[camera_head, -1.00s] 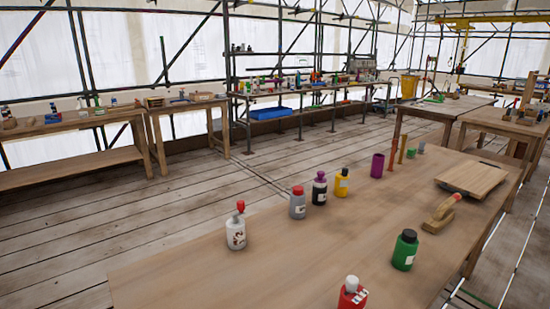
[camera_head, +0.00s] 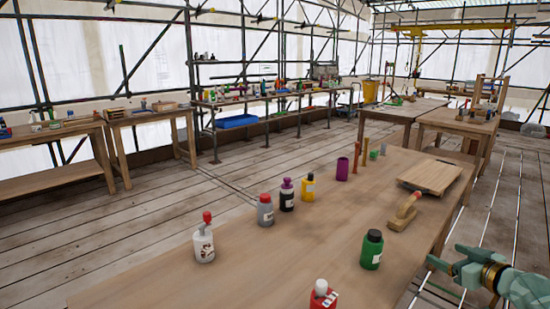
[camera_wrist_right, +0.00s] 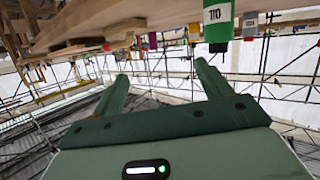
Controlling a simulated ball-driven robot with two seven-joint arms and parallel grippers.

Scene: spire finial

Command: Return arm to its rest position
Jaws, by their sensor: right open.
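My right gripper (camera_head: 462,265), green with gold bands near the wrist, is at the lower right of the head view, beside the right edge of the near wooden table (camera_head: 215,265). In the right wrist view its two green fingers (camera_wrist_right: 160,78) are spread apart with nothing between them. That view seems upside down, with the table edge (camera_wrist_right: 130,20) and a green bottle labelled 110 (camera_wrist_right: 217,22) along the top, clear of the fingers. My left gripper is not in view.
On the near table stand a green bottle (camera_head: 371,250), a red bottle (camera_head: 322,296), a white bottle (camera_head: 203,243), a wooden float (camera_head: 404,213) and a wooden board (camera_head: 430,177). Other benches line the back. Open plank floor lies right of the table.

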